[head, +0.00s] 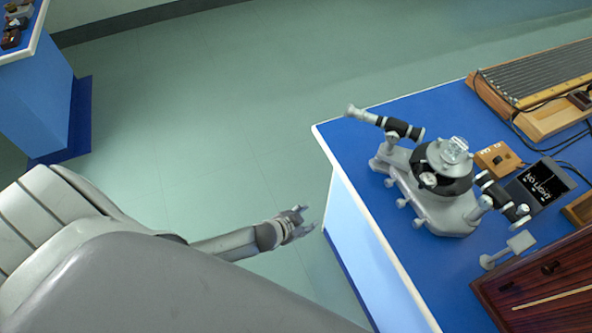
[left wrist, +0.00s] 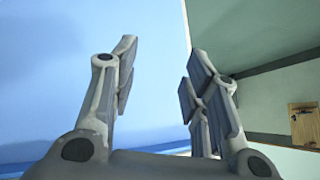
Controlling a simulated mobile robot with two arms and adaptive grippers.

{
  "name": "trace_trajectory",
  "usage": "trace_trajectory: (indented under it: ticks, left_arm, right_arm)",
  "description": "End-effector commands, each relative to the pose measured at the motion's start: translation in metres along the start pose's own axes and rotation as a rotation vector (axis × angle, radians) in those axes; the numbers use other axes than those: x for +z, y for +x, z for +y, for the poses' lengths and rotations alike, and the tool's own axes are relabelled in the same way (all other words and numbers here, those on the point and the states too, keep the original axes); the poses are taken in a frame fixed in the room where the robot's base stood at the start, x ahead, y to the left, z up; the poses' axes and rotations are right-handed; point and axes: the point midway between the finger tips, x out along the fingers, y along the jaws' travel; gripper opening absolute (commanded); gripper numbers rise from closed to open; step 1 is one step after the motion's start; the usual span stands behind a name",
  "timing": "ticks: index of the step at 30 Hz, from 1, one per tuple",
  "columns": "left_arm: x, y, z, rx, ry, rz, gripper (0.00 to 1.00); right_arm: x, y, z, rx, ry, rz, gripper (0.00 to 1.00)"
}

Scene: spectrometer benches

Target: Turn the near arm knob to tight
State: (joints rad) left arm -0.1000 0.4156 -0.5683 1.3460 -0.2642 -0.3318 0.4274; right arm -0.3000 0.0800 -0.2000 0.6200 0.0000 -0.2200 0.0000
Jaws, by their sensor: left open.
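The grey and black spectrometer (head: 436,205) stands on the blue bench (head: 372,250) in the head view. One black-sleeved tube points to the back left, the other to the front right. Several small grey knobs (head: 402,203) stick out along its left side; I cannot tell which is the near arm knob, nor any knob's setting. My left gripper (head: 306,218) is open and empty, left of the bench edge and apart from the spectrometer. In the left wrist view, its spread fingers (left wrist: 162,60) have nothing between them. My right gripper is not in view.
A small black box (head: 541,185) reading "NO LIGHT", a wooden switch block (head: 497,159) and cables lie right of the spectrometer. A grey stand (head: 508,249) and a dark wooden case (head: 540,285) are at front right. Open floor (head: 210,130) lies left of the bench.

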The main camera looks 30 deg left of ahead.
Motion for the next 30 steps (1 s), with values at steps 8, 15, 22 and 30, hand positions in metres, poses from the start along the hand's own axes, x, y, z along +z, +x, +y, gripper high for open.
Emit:
trace_trajectory:
  ticks: [8, 15, 22, 30]
  left_arm:
    - [0.035, 0.004, 0.003, -0.004, -0.024, -0.063, 0.42]
    - [0.041, 0.004, 0.004, -0.004, -0.028, -0.074, 0.42]
    - [0.041, 0.004, 0.004, -0.004, -0.027, -0.074, 0.42]
    - [0.036, 0.003, 0.002, -0.007, -0.038, -0.059, 0.42]
  right_arm:
    - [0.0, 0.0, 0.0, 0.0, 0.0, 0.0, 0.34]
    - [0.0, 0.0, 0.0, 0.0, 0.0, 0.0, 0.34]
    - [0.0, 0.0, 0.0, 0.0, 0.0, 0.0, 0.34]
    - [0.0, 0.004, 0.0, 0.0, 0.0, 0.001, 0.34]
